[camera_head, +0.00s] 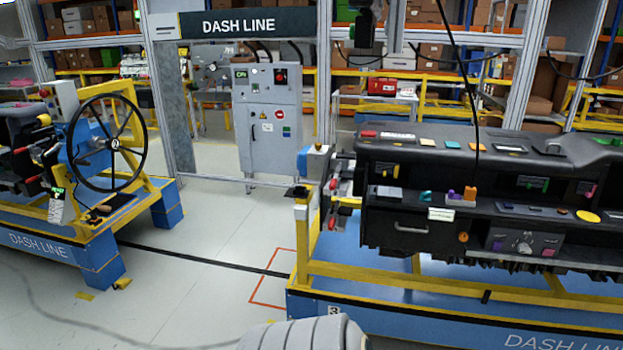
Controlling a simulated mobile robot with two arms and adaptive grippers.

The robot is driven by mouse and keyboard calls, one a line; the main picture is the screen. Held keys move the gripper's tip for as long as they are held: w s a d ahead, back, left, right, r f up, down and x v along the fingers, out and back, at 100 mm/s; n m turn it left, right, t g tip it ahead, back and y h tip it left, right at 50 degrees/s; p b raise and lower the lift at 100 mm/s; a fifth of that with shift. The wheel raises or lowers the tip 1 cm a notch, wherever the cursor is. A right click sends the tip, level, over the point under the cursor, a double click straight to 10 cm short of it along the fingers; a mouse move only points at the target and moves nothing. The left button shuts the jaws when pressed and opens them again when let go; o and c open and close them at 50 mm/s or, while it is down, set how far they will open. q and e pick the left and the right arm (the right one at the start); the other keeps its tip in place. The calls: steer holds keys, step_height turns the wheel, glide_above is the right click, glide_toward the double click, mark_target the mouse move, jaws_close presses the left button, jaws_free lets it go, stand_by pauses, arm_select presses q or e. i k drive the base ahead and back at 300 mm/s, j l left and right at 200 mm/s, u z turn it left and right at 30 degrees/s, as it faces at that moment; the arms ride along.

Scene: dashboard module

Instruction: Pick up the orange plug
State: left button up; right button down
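A small orange block-like piece (470,193), which looks like the orange plug, stands on the middle ledge of the black dashboard (400,225) at the right. It sits beside a purple piece (451,194), on or just behind a small light holder. A round orange knob or cap (463,237) is on the dashboard's front face below it. I cannot tell for sure which of the two is the plug. Neither of my grippers is in view. Only a grey rounded part of my own arm shows at the bottom edge.
The dashboard rests on a yellow frame (430,283) over a blue base (400,320). A black cable (465,75) hangs down in front of the dashboard. A steering-wheel station (108,145) stands at left. Grey floor (200,265) between the stations is clear.

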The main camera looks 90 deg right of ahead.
mark_target(470, 192)
steer(key=z, duration=3.75)
